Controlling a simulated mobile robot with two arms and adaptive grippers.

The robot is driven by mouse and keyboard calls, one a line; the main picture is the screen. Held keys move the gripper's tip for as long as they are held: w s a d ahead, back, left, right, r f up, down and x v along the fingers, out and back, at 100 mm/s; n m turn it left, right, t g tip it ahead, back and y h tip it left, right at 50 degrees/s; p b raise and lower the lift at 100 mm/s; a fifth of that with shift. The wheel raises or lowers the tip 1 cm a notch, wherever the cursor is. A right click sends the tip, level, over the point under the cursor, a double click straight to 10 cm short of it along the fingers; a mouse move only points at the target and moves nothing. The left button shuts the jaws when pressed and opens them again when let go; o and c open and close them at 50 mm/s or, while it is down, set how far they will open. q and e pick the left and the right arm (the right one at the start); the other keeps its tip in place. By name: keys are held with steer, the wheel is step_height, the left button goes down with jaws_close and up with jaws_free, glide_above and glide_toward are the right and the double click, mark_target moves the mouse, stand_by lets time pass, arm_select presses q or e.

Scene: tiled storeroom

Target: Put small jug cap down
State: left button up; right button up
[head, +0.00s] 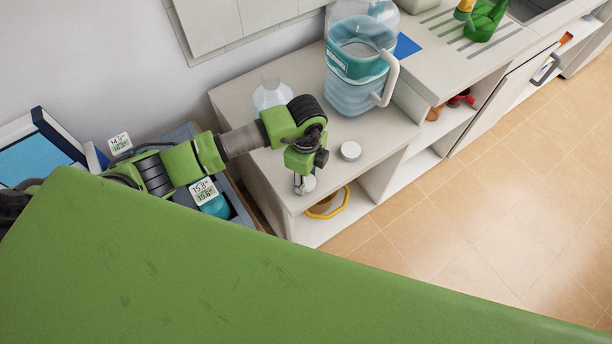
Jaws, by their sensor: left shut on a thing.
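My left gripper (304,184) is shut on a small whitish cap (310,183), mostly hidden by the fingers. It points down at the front edge of the light counter (384,133); I cannot tell whether the cap touches the top. A clear small jug (269,95) stands behind my left wrist, its lower part hidden by the arm. A second round white cap (350,151) lies on the counter, right of the gripper. A large jug of bluish water (352,95) with a white handle stands behind that cap. My right gripper is not in view.
A green bottle (484,20) and a blue cloth or card (406,45) are on the counter further right. Open shelves below hold a yellow-rimmed bowl (328,208). A blue-grey crate (233,198) is left of the counter. Tiled floor (500,210) at right is clear.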

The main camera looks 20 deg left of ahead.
mark_target(306, 181)
arm_select(q)
steer(key=o, duration=1.2)
steer(key=shift+r+p, duration=0.3)
steer(key=shift+r, duration=0.05)
steer(key=shift+w+r, duration=0.1)
steer(key=shift+r, duration=0.25)
step_height(306, 181, up, 12)
steer(key=shift+f+b, duration=0.25)
steer(key=shift+b, duration=0.8)
